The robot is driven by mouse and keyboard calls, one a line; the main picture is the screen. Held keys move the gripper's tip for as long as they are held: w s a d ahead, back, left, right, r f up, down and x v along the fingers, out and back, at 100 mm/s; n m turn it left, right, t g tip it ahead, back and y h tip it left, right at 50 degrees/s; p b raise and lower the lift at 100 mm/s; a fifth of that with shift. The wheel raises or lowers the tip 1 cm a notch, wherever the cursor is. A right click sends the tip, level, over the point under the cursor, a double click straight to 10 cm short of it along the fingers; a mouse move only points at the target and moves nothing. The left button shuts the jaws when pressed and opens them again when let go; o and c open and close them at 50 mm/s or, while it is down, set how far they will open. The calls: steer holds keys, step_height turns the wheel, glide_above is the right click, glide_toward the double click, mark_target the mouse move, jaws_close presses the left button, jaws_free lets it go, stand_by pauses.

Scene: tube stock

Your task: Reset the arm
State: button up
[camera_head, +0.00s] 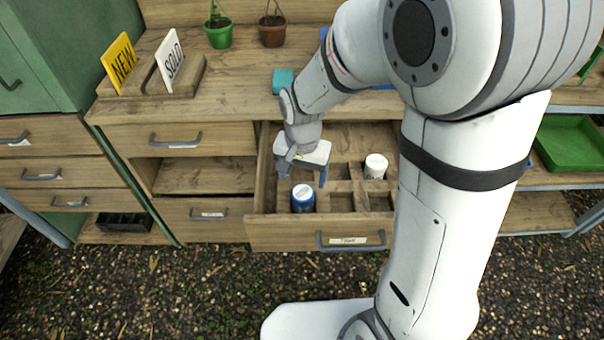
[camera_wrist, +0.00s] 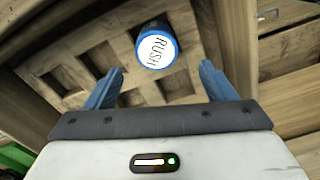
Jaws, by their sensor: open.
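My arm reaches down over an open drawer (camera_head: 276,228) in the wooden bench. My gripper (camera_head: 302,178) is over the drawer's left part with its fingers apart and nothing between them. In the wrist view my gripper (camera_wrist: 160,85) shows two blue fingers spread wide. A blue tube with a white lid (camera_head: 303,198) stands in the drawer just by the fingers. In the wrist view the same blue tube (camera_wrist: 156,48) reads "RUSH" on its lid and lies beyond the fingertips, apart from them. A white tube (camera_head: 376,166) stands in a compartment further right.
The drawer has a wooden divider grid with several empty compartments. A green tray (camera_head: 572,145) sits at right.

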steer(key=s+d+r+n+t+p, duration=0.1)
steer(key=s+d+r+n+p, duration=0.1)
steer(key=s+d+r, duration=0.4)
steer(key=s+d+r+n+t+p, duration=0.1)
steer(key=s+d+r+n+p, duration=0.1)
steer(key=s+d+r, duration=0.4)
steer(key=p+v, duration=0.1)
steer(key=v, duration=0.4)
steer(key=shift+w+d+r+p, duration=0.2)
steer(key=shift+w+r+p, duration=0.1)
steer(key=shift+w+p, duration=0.05)
